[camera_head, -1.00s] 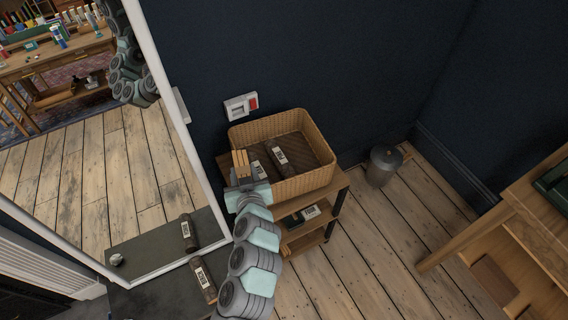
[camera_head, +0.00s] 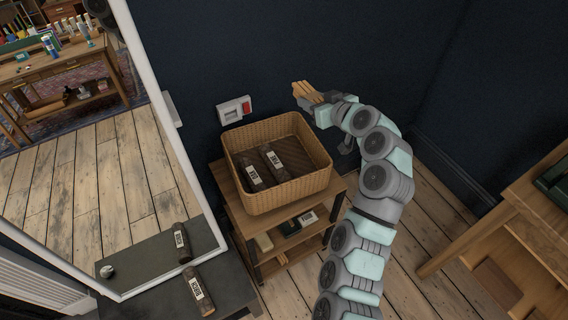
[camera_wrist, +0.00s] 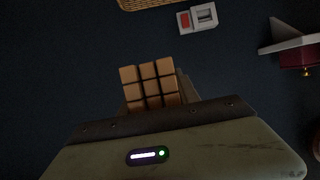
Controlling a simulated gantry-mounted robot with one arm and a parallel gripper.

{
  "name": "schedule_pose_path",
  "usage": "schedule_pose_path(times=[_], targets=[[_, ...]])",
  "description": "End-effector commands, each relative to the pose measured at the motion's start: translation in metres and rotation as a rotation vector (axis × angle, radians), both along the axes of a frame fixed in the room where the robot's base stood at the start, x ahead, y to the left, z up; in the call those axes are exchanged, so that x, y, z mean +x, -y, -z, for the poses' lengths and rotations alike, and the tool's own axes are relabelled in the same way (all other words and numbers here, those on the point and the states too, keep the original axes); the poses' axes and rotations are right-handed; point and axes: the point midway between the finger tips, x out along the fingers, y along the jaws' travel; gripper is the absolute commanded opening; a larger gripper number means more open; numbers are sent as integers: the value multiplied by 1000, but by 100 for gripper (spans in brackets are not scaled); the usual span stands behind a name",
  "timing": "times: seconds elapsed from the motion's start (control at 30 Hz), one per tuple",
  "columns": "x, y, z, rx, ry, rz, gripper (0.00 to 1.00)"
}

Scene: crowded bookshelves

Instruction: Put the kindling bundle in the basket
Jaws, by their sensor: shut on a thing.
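The wicker basket (camera_head: 290,196) stands on top of a small wooden shelf unit against the dark wall, with two dark labelled logs (camera_head: 276,163) inside it. My gripper (camera_head: 305,94) is up beside the wall, beyond the basket's back right corner and apart from it. It is shut on the kindling bundle (camera_head: 312,92), a block of light wooden sticks. In the wrist view the bundle's stick ends (camera_wrist: 150,86) show as a grid in the jaws. The basket's edge (camera_wrist: 150,3) shows at the top of that view.
A similar labelled log (camera_head: 197,290) lies on a dark surface at lower left, by a mirror. Several items sit on the shelves (camera_head: 290,228) below the basket. A wooden table (camera_head: 530,215) stands at right.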

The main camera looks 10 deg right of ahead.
Motion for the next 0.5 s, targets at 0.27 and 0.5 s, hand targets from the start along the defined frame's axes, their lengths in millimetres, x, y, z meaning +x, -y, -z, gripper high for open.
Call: schedule_pose_path(times=[0.27,0.5], targets=[[-1,0,73,6,-4,0,0],[-1,0,133,5,-2,0,0]])
